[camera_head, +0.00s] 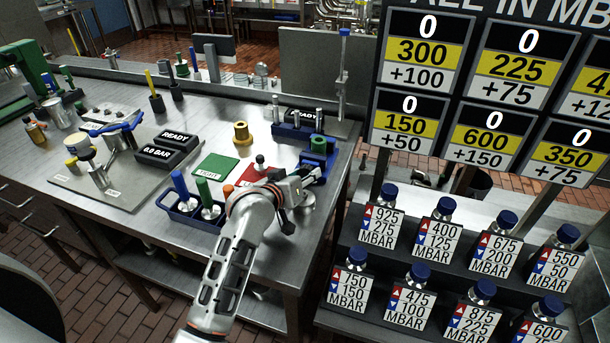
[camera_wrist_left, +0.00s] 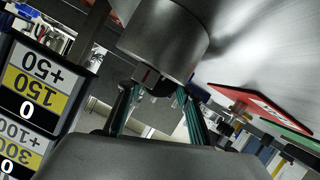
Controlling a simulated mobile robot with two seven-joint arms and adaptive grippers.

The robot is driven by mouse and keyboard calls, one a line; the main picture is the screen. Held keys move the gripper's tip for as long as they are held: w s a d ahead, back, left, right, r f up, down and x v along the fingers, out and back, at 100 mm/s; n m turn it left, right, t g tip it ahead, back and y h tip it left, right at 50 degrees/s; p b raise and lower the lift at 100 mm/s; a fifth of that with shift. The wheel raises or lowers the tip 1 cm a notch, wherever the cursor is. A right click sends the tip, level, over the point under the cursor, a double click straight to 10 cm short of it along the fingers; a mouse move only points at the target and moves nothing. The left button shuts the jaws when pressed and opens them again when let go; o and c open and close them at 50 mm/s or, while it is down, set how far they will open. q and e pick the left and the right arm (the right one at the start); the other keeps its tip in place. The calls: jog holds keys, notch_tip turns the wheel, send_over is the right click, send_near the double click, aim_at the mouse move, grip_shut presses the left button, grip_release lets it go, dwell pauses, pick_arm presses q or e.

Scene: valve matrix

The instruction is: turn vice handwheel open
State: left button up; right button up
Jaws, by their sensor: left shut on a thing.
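The blue vice (camera_head: 318,158) stands near the right edge of the steel table, with a green piece on top. My left gripper (camera_head: 300,198) reaches in from below in the head view and is at the vice's near side. Its dark fingers are shut around a part there, which appears to be the vice handwheel; the hand and fingers hide most of it. In the left wrist view my left gripper's fingers (camera_wrist_left: 160,112) stand on either side of a small part below a large grey metal cylinder (camera_wrist_left: 165,38). My right gripper is not in view.
A red mat (camera_head: 262,178) and a green mat (camera_head: 214,167) lie left of the hand. A blue tray (camera_head: 190,216) with blue- and green-handled pieces stands close to my wrist. A brass piece (camera_head: 241,134) stands behind. Pressure signs (camera_head: 425,95) and labelled bottles (camera_head: 444,208) fill the right.

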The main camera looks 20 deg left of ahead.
pick_arm(q)
jog(key=shift+a+n+h, duration=0.1)
jog(key=shift+n+h, duration=0.7)
jog(key=shift+n, duration=0.5)
jog(key=o, duration=1.1)
notch_tip(320, 180, up, 10)
jog(key=shift+f, duration=0.1)
